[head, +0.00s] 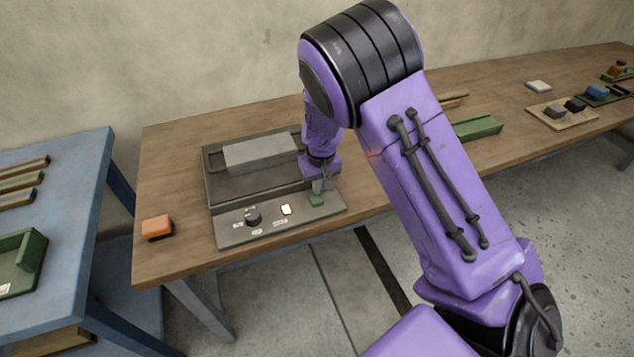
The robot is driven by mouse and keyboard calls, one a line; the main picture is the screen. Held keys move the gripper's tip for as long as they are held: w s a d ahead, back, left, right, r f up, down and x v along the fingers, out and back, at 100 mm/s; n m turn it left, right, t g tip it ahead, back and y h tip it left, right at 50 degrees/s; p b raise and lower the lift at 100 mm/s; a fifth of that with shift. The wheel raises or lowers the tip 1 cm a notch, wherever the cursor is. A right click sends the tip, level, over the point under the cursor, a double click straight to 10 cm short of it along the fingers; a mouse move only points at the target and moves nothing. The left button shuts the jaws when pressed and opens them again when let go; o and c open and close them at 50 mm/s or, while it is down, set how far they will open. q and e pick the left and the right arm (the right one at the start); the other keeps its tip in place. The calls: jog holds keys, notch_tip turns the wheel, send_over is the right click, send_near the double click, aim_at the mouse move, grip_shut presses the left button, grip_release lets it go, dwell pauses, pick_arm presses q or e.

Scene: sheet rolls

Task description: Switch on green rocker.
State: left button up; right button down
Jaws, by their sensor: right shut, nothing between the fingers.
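The green rocker (316,201) sits on the right part of the grey control panel (235,237), at the front of a dark grey machine on the wooden table. My right gripper (318,192) points down at the rocker, its fingers shut and empty. The fingertips are at or just above the rocker; I cannot tell whether they touch. The rocker's tilt is too small to read. My left gripper is not in view.
The panel also has a black knob (253,217), a lit white square (286,209) and small labels. An orange block (157,228) lies left of the machine. A green tray (477,128) lies behind my right arm. A blue table (75,180) stands at left.

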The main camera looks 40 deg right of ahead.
jog(key=shift+s+a+r+p, duration=0.1)
jog(key=shift+s+r+p, duration=0.2)
jog(key=shift+s+p, duration=0.1)
jog(key=shift+s, duration=0.2)
jog(key=shift+r, duration=0.2)
jog(key=r+p, duration=0.1)
jog(key=p, duration=0.1)
jog(key=r+p, duration=0.3)
jog(key=p, duration=0.1)
jog(key=shift+w+r, duration=0.25)
jog(key=shift+w, duration=0.05)
notch_tip(320, 180, up, 9)
jog(key=w+b, duration=0.1)
jog(key=shift+w+d+b, duration=0.15)
jog(key=shift+d+b, duration=0.1)
jog(key=shift+b, duration=0.1)
jog(key=shift+f, duration=0.1)
